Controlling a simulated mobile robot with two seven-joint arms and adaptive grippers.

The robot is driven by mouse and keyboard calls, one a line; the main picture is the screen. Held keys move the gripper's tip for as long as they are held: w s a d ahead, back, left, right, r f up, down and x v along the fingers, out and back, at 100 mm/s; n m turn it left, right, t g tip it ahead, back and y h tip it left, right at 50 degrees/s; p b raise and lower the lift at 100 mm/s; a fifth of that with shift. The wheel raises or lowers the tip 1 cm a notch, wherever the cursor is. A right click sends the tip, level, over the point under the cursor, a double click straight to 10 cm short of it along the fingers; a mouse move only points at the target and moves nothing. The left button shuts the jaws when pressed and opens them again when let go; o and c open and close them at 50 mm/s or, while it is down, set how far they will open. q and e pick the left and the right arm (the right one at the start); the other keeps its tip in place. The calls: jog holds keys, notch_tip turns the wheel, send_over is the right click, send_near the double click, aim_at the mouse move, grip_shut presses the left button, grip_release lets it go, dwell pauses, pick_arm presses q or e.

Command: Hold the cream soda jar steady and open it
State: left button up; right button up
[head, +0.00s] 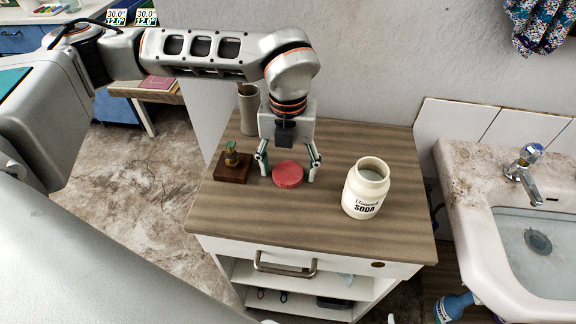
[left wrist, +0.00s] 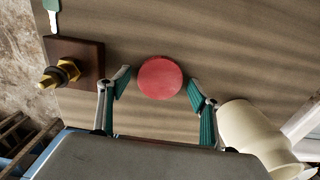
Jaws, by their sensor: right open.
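The cream soda jar (head: 367,190), lettered SODA, stands upright on the right of the wooden cabinet top, its mouth uncovered. It shows at the lower right of the left wrist view (left wrist: 252,132). A round red lid (head: 287,174) lies flat on the wood left of the jar, apart from it. My left gripper (head: 288,172) points down with its fingers spread either side of the lid; the left wrist view shows gaps between the fingers and the lid (left wrist: 159,78). Only pale tips, seemingly of my right gripper (head: 329,319), show at the bottom edge; nothing is seen between them.
A dark wooden block with a brass fitting (head: 232,168) stands left of the lid. A beige vase (head: 248,108) is at the back by the wall. A stone washtrough (head: 475,205) with a tap (head: 524,172) is at the right. The front of the wooden top (head: 300,225) is clear.

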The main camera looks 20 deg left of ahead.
aim_at(288, 172)
pick_arm(q)
jog(key=shift+r, duration=0.35)
notch_tip(288, 172, up, 12)
jog(key=p, duration=0.1)
pick_arm(e)
jog(key=shift+s+a+r, duration=0.2)
jog(key=shift+s+r, duration=0.05)
jog(key=shift+s, duration=0.05)
